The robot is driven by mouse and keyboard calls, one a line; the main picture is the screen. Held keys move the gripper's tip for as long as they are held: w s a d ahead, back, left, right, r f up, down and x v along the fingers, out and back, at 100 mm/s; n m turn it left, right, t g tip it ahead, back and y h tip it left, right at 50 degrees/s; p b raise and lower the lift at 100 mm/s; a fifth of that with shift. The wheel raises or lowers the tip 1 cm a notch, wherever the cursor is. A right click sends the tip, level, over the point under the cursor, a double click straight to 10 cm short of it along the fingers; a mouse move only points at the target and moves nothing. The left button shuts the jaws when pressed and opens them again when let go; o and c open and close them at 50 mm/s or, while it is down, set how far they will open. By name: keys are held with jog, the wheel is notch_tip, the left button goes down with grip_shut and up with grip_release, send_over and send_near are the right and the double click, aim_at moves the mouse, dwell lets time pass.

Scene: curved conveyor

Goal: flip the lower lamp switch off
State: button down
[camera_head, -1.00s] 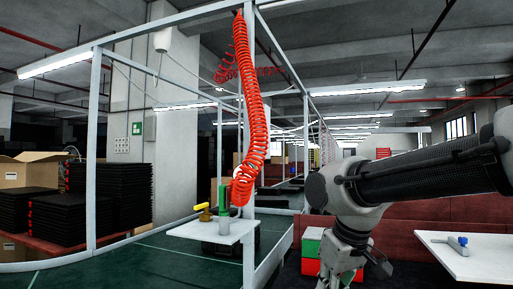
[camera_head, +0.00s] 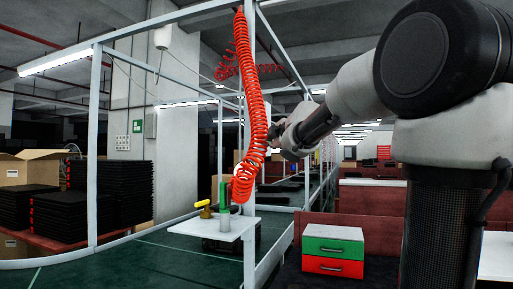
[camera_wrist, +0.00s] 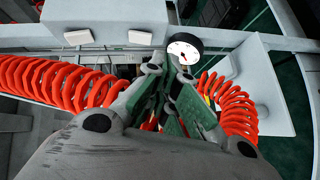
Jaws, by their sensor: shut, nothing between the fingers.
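Two small white switch plates sit on the pale frame post in the wrist view, one at the upper left and one nearer the gauge. The post runs sideways there, so the plate nearer the gauge and shelf (camera_wrist: 140,37) appears to be the lower lamp switch, and the other (camera_wrist: 78,37) the upper. Their on or off state is too small to tell. My gripper (camera_wrist: 170,88) is shut and empty, just short of the post and apart from the plates. In the head view my gripper (camera_head: 277,134) is beside the red hose; the switches cannot be made out there.
The coiled red hose (camera_head: 256,110) hangs along the post and lies around my gripper in the wrist view (camera_wrist: 60,82). A round gauge (camera_wrist: 185,48) is close to my fingertips. A white shelf (camera_head: 213,228) holds green and yellow tools. A green-and-red drawer box (camera_head: 333,250) stands right.

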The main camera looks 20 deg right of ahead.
jog(key=a+n, duration=0.1)
jog(key=a+r+n+y, duration=0.1)
jog(key=shift+w+a+r+t+y, duration=0.2)
jog(key=shift+a+r+t+y, duration=0.1)
jog(key=shift+w, duration=0.15)
send_near(256, 146)
jog(key=w+a, duration=0.2)
jog(key=a, duration=0.3)
jog(key=w+d, duration=0.1)
jog(key=w+d+f, duration=0.1)
jog(key=w, duration=0.1)
jog(key=shift+w+d+f, duration=0.1)
jog(key=shift+d+f, duration=0.05)
jog(key=shift+d, duration=0.25)
jog(key=shift+w+d, duration=0.3)
jog(key=shift+w, duration=0.05)
jog(key=shift+f, duration=0.1)
